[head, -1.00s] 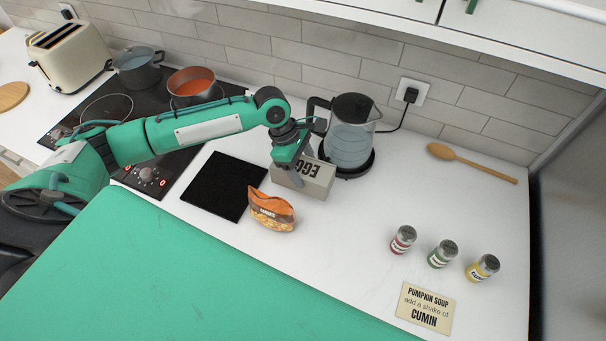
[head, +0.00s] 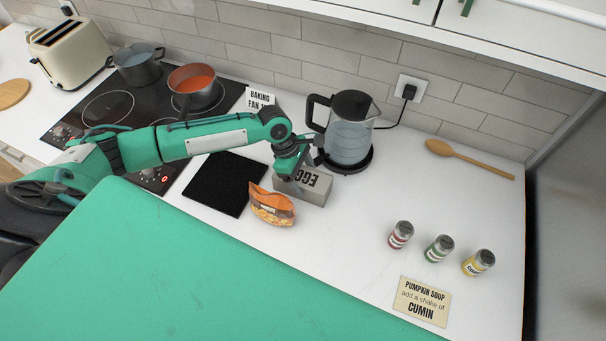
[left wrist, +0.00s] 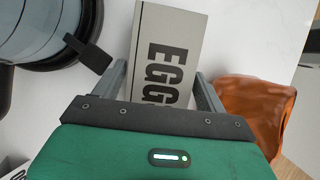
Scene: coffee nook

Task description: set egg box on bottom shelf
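The egg box (head: 312,190), a grey carton with "EGG" lettering, rests on the white counter in front of the kettle. It also shows in the left wrist view (left wrist: 168,50), between the fingers. My left gripper (head: 290,172) is at the egg box from above, its fingers on either side of it. The left wrist view shows the gripper (left wrist: 163,88) open, with a narrow gap between the left finger and the box. The near end of the box is hidden behind the gripper body. My right gripper is not in view. No bottom shelf can be made out.
A glass kettle (head: 348,140) stands close behind the box. An orange bag (head: 270,206) sits close in front. A black mat (head: 222,184) lies left. Several hob items stand further left.

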